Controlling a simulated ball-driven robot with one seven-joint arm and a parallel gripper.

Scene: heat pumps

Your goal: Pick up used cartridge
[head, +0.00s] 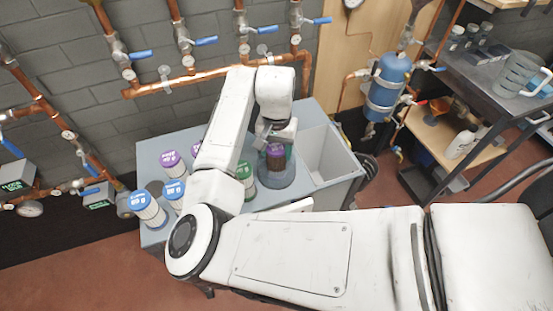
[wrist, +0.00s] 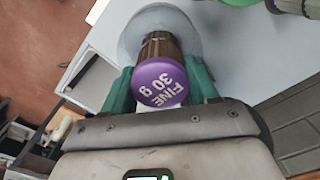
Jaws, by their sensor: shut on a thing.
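The used cartridge (head: 275,160) has a purple cap and a dark brown pleated body. It stands in a round clear grey holder (head: 277,176) on the grey bench. In the head view my gripper (head: 276,137) comes down over the cartridge from above. The cartridge's lower end is partly hidden, so I cannot tell whether it touches the holder's floor.
Cleaner cartridges with purple (head: 172,159), blue (head: 146,209) and green (head: 245,174) caps stand to the left on the bench (head: 150,238). An open white bin (head: 328,153) is at the bench's right. Copper pipes with blue valve handles (head: 207,41) run along the wall behind.

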